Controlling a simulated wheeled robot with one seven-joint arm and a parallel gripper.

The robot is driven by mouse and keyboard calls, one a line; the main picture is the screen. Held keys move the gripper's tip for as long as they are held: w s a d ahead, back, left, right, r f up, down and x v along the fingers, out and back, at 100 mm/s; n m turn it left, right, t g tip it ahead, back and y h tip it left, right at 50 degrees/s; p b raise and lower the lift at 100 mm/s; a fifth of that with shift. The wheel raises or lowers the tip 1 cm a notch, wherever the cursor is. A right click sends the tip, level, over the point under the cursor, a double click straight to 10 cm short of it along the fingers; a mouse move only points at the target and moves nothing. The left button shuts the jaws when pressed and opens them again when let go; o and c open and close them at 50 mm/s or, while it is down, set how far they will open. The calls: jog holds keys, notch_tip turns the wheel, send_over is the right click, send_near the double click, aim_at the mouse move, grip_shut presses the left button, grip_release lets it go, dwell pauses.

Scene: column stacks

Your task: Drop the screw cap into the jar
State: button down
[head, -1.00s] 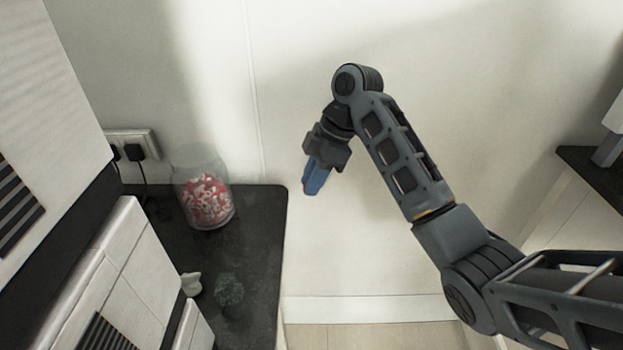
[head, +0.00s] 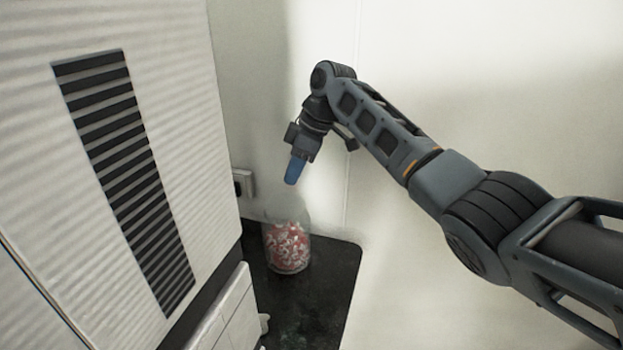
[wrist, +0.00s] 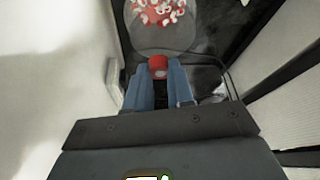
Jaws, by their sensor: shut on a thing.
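A clear glass jar (head: 287,247) stands on the dark counter, partly filled with red and white pieces. It also shows in the wrist view (wrist: 160,38), just beyond my fingertips. My gripper (head: 292,180) points down above the jar, apart from it, with blue fingers. In the wrist view the fingers (wrist: 157,78) are shut on a small red screw cap (wrist: 158,66) at their tips. In the head view the cap is not clearly visible. The jar's mouth is hard to make out against the wall.
The dark counter (head: 325,285) ends at a rounded right edge. A tall white cabinet with a dark slatted vent (head: 125,180) stands close on the left. A wall socket (head: 243,183) is behind the jar.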

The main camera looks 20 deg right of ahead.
notch_tip(320, 180, down, 6)
jog(key=b, duration=0.4)
jog(key=c, duration=0.9)
grip_release()
jog(key=shift+r, duration=0.1)
jog(key=b+v, duration=0.1)
jog(key=v, duration=0.6)
jog(key=shift+d+r, duration=0.15)
jog(key=shift+r, duration=0.2)
